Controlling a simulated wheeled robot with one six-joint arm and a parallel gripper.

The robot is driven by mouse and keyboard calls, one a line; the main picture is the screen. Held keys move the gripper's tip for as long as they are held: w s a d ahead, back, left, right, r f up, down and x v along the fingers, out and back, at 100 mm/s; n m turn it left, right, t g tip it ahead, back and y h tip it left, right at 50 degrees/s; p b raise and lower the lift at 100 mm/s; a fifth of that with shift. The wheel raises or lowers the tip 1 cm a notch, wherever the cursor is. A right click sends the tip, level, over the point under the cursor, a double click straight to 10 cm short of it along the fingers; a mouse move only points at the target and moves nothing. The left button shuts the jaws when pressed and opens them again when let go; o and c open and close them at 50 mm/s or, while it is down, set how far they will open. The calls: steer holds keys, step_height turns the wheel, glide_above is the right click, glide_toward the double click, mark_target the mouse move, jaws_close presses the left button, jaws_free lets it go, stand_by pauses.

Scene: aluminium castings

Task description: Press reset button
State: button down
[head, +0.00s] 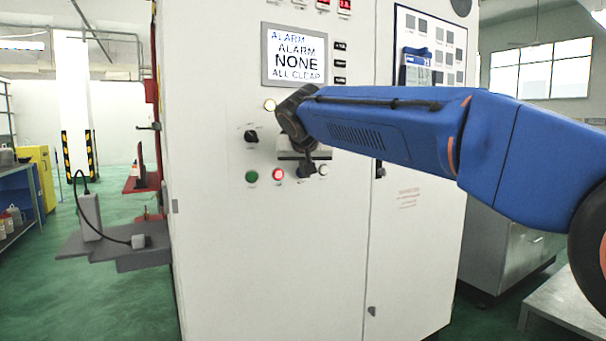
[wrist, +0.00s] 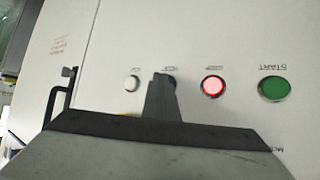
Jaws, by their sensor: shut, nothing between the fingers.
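A row of buttons is on the white cabinet's front. In the wrist view, which is upside down, there are a green button (wrist: 275,89) marked START, a lit red button (wrist: 213,86), a dark blue button (wrist: 173,82) mostly hidden by my gripper (wrist: 161,78), and a small white button (wrist: 132,84). The label by the blue button is too blurred to read. In the head view my gripper (head: 307,171) is shut and empty, its tip over the blue button's place, right of the red button (head: 278,174). I cannot tell whether it touches.
The cabinet (head: 270,260) carries a screen (head: 295,54) reading "ALARM NONE ALL CLEAR". A grey shelf (head: 110,250) juts out at left. A door handle (wrist: 58,95) shows in the wrist view.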

steer(key=shift+s, duration=0.1)
steer(key=shift+s+d, duration=0.45)
steer(key=shift+s, duration=0.1)
steer(key=shift+s, duration=0.1)
steer(key=s+d, duration=0.1)
steer(key=s, duration=0.1)
steer(key=s+d, duration=0.1)
steer(key=s, duration=0.1)
steer(key=shift+d, duration=0.4)
stand_by(0.6)
